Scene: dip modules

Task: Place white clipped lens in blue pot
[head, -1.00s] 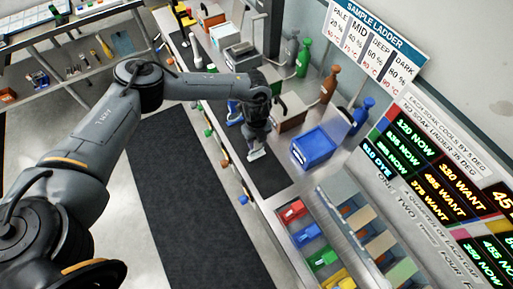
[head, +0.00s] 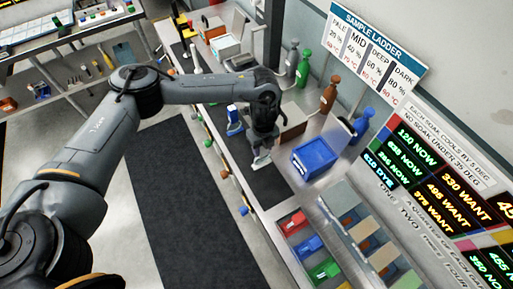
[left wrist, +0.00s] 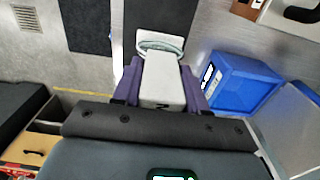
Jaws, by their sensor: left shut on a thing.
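My left gripper (head: 262,152) is shut on the white clipped lens (head: 261,163) above the dark mat on the bench. In the left wrist view, the white clip (left wrist: 163,82) sits between the purple fingers of the left gripper (left wrist: 163,88), with the round, clear lens (left wrist: 161,46) beyond the fingertips. The blue pot (head: 315,155) stands on the bench to the right of the gripper, apart from it. The pot also shows close on the right in the left wrist view (left wrist: 238,88); its inside is partly visible. My right gripper is not in view.
A blue item (head: 234,120) stands left of the gripper. A brown box (head: 292,125) is behind it, and colored bottles (head: 329,91) line the wall side. Small red, blue and green trays (head: 308,245) lie nearer. The dark mat (head: 270,188) has bare room.

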